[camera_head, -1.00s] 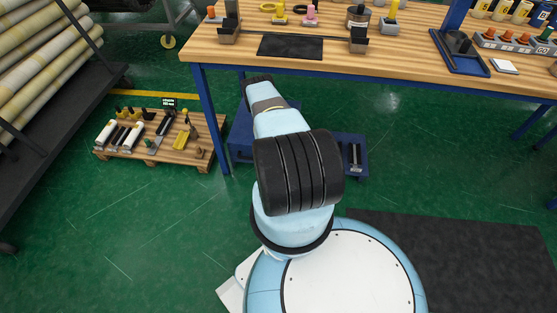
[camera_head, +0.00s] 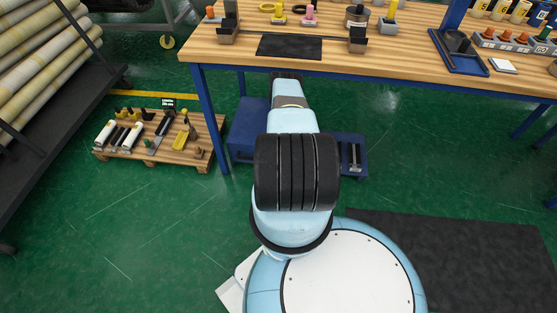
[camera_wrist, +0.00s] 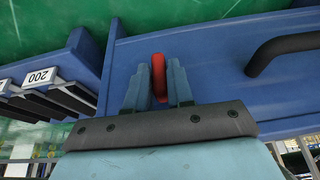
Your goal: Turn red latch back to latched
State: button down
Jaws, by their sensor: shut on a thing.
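The red latch (camera_wrist: 158,72) shows in the wrist view as a short red lever on the blue cabinet front. My gripper (camera_wrist: 158,88) has one finger on each side of it and is shut on it. The latch's far end sticks out past the fingertips, and its lower part is partly hidden between the fingers. In the head view my arm reaches down to the blue cabinet (camera_head: 245,140) under the workbench, and my gripper and the latch are hidden there.
A black handle (camera_wrist: 285,52) is right of the latch. The workbench (camera_head: 400,60) overhangs the cabinet. A pallet with tools (camera_head: 205,160) stands to the left.

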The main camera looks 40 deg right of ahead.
dwell(0.4)
jog(key=c, duration=1.1)
grip_release()
jog(key=v, duration=1.3)
jog(key=shift+a+r, duration=0.1)
jog(key=shift+r, duration=0.2)
